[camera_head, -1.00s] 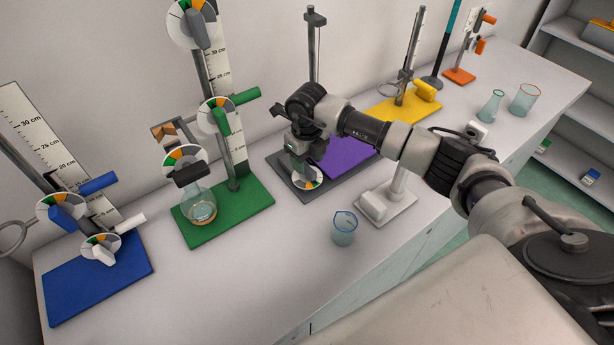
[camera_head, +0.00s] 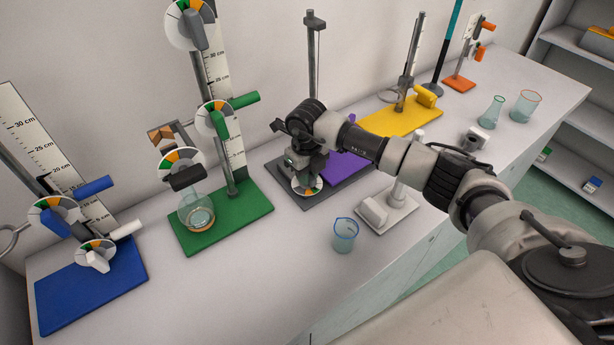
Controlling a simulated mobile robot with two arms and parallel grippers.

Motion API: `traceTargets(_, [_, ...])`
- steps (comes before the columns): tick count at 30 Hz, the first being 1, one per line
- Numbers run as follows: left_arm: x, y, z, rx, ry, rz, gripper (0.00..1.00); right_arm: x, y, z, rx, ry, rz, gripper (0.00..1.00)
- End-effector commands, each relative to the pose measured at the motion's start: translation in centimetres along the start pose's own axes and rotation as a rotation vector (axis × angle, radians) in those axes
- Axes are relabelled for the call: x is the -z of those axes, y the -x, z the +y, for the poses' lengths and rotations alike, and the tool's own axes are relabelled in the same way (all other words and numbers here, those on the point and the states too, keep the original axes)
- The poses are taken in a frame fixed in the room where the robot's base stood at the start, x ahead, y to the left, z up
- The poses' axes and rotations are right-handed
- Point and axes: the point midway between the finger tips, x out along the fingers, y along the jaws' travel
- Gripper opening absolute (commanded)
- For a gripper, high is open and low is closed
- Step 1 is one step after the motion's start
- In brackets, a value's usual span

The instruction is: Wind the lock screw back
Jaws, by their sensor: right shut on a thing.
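My right gripper (camera_head: 303,163) reaches in from the right and points down at the stand with the dark grey base (camera_head: 318,197). It is shut just above and behind a small white dial (camera_head: 306,188) with coloured sectors. The lock screw by this dial is hidden by the fingers, which are closed on it as far as I can tell. The stand's dark post (camera_head: 313,60) rises behind my wrist. A purple plate (camera_head: 343,165) lies partly hidden behind the gripper. My left gripper is not in view.
A green stand (camera_head: 250,206) with a flask (camera_head: 196,212) and a blue stand (camera_head: 75,295) are on the left. A beaker (camera_head: 345,236) and a white-based stand (camera_head: 397,214) are close in front. A yellow stand (camera_head: 375,122) is behind my forearm. The front left bench is clear.

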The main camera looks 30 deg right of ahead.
Motion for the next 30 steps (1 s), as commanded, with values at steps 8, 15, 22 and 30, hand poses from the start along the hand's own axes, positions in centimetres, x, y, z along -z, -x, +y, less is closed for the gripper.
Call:
traceTargets(8, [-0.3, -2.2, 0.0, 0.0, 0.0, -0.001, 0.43, 0.0, -0.3, -0.1, 0.001, 0.268, -0.002, 0.0])
traceTargets(15, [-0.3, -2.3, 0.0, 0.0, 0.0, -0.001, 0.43, 0.0, 0.0, 0.0, 0.0, 0.352, 0.0, 0.0])
traceTargets(22, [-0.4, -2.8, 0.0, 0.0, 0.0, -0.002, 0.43, 0.0, -0.2, 0.0, 0.0, 0.386, -0.001, 0.0])
traceTargets(30, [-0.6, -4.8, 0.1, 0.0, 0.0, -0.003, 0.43, 0.0, -0.2, -0.1, 0.002, 0.671, 0.0, 0.0])
